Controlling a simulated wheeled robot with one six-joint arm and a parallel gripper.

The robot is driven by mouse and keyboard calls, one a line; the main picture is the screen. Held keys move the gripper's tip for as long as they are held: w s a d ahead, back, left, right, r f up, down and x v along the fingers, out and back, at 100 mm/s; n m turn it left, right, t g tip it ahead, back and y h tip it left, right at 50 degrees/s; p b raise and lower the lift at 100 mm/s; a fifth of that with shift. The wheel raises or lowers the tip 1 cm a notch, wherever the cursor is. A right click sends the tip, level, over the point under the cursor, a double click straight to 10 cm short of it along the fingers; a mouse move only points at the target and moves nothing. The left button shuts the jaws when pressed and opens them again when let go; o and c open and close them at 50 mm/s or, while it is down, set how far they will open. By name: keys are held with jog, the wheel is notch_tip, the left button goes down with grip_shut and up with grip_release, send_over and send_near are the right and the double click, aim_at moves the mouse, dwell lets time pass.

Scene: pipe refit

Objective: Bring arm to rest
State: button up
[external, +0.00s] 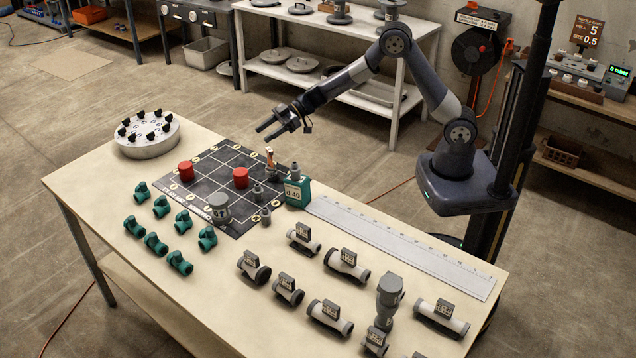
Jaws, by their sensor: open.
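My gripper (268,131) is at the end of my arm, raised above the far edge of the table. Its two fingers point left, are spread apart, and hold nothing. Below and in front of it lies a dark gridded mat (208,178) on the cream table (200,290). On the mat stand two red cylinders, one at the left (186,171) and one near the middle (240,178). My gripper touches none of these.
Several green fittings (160,207) lie left of the mat. Grey labelled pipe pieces (347,264) lie at the front right. A teal block (297,193) and a long ruler (400,248) are beside the mat. A round holder (146,140) stands at the far left. A white shelf (345,98) stands behind.

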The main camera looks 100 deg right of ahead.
notch_tip(320, 180, up, 7)
jog(key=s+a+n+g+y, duration=0.25)
jog(key=s+a, duration=0.35)
jog(key=a, duration=0.7)
jog(key=s+a+n+g+y, duration=0.25)
jog(key=s+a+n, duration=0.2)
jog(key=a, duration=0.75)
notch_tip(320, 180, down, 8)
jog(key=y, duration=0.1)
jog(key=shift+s+a+r, duration=0.15)
jog(key=shift+s+a, duration=0.05)
jog(key=shift+s, duration=0.25)
